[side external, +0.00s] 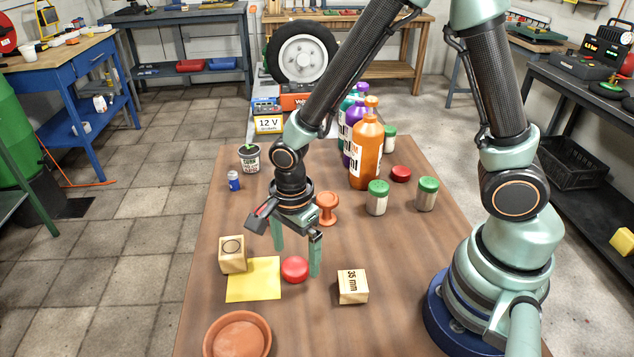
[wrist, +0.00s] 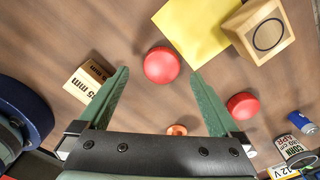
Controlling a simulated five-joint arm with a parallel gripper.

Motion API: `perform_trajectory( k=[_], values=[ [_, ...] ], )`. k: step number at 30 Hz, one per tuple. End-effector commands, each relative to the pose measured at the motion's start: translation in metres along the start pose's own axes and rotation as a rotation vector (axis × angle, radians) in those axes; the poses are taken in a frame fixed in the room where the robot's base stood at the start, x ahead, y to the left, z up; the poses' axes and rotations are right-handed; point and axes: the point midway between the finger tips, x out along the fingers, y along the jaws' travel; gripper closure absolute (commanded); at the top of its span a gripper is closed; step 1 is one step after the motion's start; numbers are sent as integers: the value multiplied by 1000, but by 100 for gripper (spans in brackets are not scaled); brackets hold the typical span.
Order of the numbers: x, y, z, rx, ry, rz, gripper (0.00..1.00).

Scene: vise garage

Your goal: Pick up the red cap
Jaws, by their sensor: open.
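A red cap (side external: 295,269) lies flat on the wooden table next to a yellow sheet. In the wrist view the red cap (wrist: 161,65) is in line with the gap between my fingertips. My gripper (side external: 297,262) is open and empty, pointing down over this cap; its fingers also show in the wrist view (wrist: 159,73). How high the tips are above the table is hard to tell. Another red round piece (wrist: 242,105) is right of my fingers in the wrist view. A further red cap (side external: 401,173) lies by the bottles.
The yellow sheet (side external: 253,279), a wooden block with a circle (side external: 232,254) and a "35 mm" block (side external: 352,286) lie near the cap. An orange spool-shaped piece (side external: 327,207) is behind my gripper. A clay saucer (side external: 237,337) is at the front; jars and bottles (side external: 367,150) stand farther back.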

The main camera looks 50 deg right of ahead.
Motion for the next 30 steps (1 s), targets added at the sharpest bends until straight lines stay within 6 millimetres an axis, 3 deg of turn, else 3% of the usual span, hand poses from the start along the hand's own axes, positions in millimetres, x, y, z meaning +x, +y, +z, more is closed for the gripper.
perform_trajectory(
  k=[6,16,17,21,24,30],
  values=[
    [24,-2,1,-1,1,2,1],
    [29,-2,1,0,-1,-1,1],
    [29,-2,1,0,-1,-1,5],
    [29,-2,1,0,0,-1,59],
    [29,-2,1,0,0,-1,90],
    [29,-2,1,0,0,-1,90]
  ],
)
